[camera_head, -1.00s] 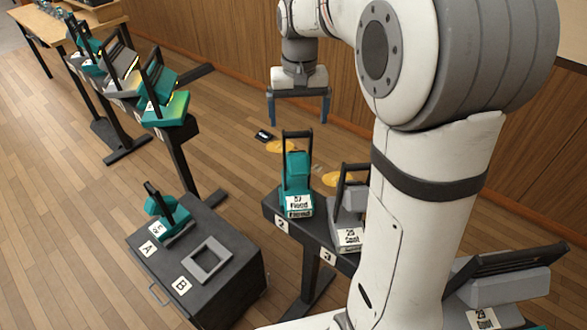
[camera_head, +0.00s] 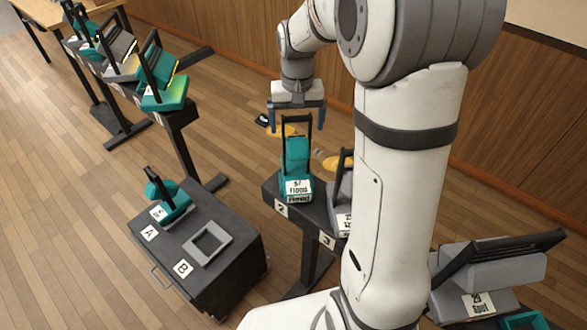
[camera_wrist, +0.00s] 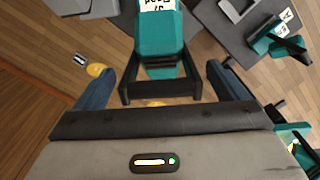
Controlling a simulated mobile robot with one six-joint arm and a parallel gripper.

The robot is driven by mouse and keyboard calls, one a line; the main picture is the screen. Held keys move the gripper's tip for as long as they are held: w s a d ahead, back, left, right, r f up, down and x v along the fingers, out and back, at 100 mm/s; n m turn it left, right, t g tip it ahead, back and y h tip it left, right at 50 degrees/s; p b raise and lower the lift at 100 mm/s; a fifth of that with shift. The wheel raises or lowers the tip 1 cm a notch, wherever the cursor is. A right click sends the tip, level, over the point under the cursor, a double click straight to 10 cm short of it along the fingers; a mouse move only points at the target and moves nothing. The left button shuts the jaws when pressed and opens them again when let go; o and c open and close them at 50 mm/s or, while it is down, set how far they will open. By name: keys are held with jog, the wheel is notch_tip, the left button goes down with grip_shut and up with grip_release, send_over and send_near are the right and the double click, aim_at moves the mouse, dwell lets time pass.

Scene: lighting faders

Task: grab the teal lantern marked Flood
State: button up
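The teal lantern marked Flood (camera_head: 297,160) stands upright at place 2 on a dark stand, its black handle frame on top and its white label facing me. In the wrist view the lantern (camera_wrist: 160,38) shows from above, with its black handle between the fingers. My gripper (camera_head: 297,128) is open, with its blue-grey fingers at the height of the handle top in the head view. The gripper also shows in the wrist view (camera_wrist: 155,80), one finger on each side of the handle with gaps. I cannot tell the exact depth.
A grey lantern (camera_head: 342,200) stands close by at place 3, partly hidden by my arm. A black cart (camera_head: 222,275) holds a small teal lantern (camera_head: 168,195) and an empty grey frame (camera_head: 208,243). More lanterns (camera_head: 163,88) stand on stands at left.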

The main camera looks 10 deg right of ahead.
jog(key=shift+r, duration=0.1)
grip_shut()
dwell(0.8)
